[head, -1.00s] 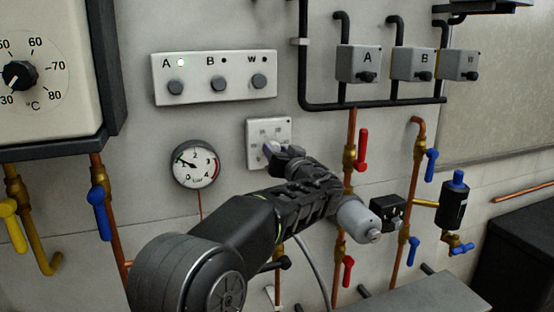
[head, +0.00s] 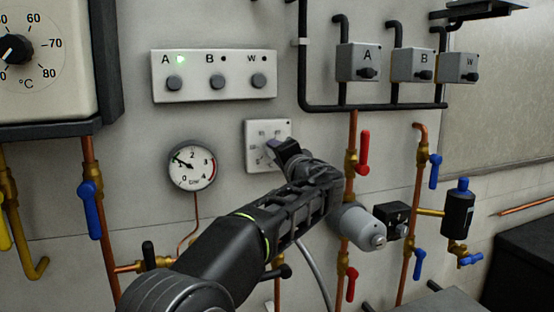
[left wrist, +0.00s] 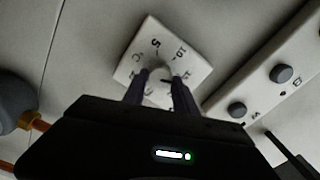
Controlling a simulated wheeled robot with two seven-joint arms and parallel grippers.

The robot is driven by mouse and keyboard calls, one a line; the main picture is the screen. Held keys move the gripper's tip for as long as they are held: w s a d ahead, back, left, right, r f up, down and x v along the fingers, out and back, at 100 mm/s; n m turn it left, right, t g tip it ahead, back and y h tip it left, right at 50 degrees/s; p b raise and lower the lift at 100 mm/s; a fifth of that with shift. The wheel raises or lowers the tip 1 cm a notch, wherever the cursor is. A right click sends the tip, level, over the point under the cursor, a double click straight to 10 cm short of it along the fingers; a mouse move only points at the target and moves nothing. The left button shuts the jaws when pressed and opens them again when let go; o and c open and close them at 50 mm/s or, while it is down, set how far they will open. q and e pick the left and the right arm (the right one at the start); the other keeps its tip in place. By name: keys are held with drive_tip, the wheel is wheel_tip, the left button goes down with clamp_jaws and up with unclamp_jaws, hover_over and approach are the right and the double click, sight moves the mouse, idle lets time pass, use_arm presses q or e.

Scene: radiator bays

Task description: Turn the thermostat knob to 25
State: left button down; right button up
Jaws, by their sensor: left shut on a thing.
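The thermostat (head: 252,161) is a square white plate on the wall, right of the pressure gauge. It also shows in the left wrist view (left wrist: 148,34), with marks including 5, 10 and °C. My left gripper (head: 274,147) is at the plate in the head view and hides part of it. In the left wrist view its two fingers (left wrist: 158,84) are on either side of the small pale knob (left wrist: 160,73), shut on it. The knob's pointer and the 25 mark cannot be made out. My right gripper is not in view.
A panel with buttons A, B and W (head: 214,92) is above the thermostat, its A light green. The pressure gauge (head: 192,165) is to the left. Pipes with a red valve lever (head: 364,150) and switch boxes (head: 358,60) are to the right.

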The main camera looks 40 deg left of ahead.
use_arm(q)
drive_tip(key=shift+s+f+m+p, duration=0.1)
drive_tip(key=shift+m+p, duration=1.75)
drive_tip(key=shift+m, duration=3.4)
drive_tip(key=shift+f+m+p, duration=0.1)
drive_tip(key=shift+m+p, duration=1.75)
drive_tip(key=shift+m, duration=3.4)
drive_tip(key=c, duration=1)
unclamp_jaws()
drive_tip(key=shift+o, duration=0.2)
